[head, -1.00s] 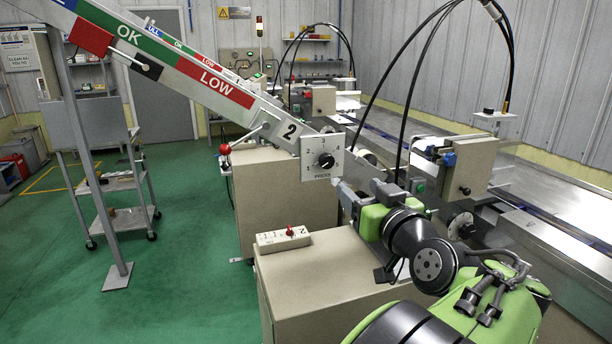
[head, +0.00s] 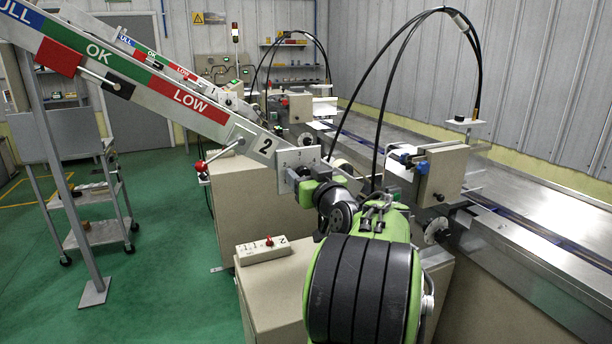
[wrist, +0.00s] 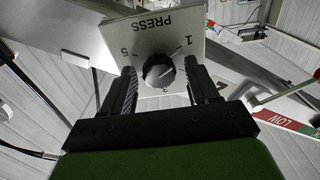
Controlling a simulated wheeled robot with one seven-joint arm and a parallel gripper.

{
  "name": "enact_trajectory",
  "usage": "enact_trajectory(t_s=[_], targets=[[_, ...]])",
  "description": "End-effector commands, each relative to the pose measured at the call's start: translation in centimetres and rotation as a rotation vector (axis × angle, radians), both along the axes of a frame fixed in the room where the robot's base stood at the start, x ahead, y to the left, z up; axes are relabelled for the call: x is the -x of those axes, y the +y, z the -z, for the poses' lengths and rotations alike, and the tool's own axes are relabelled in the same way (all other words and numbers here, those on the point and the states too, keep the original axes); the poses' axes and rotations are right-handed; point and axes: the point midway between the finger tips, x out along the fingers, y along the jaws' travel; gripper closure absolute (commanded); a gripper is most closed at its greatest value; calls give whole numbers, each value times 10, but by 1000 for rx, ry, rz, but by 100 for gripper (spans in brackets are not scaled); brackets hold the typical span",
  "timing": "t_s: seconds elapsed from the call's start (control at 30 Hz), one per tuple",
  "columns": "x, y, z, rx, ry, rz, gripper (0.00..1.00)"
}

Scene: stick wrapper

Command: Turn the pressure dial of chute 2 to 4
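The square metal PRESS dial plate (head: 298,156) of chute 2 is at the chute's lower end, under the "2" sign (head: 265,147). In the head view my gripper (head: 303,178) hides its knob. In the wrist view the plate (wrist: 154,37) appears upside down, and its black knob (wrist: 157,71) sits between the two fingers of my gripper (wrist: 160,76). A gap shows on each side of the knob, so the gripper is open around it. The 1, 3 and 5 marks show; fingers seem to cover 2 and 4. The exact pointer setting is hard to read.
A red-ended lever (head: 201,165) sticks out left of the dial. A small box with a red switch (head: 263,250) lies on the cabinet below. Black cables (head: 385,105) arch behind my arm. The conveyor (head: 520,220) runs along the right.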

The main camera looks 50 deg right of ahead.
Motion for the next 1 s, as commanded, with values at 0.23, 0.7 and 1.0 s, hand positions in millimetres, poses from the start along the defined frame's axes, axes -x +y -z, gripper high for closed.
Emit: enact_trajectory(t_s=[0.23,0.7,1.0], targets=[[0,0,0,0,0,0,79],[1,0,0,-58,-35,0,94],[1,-1,0,-250,-147,1,94]])
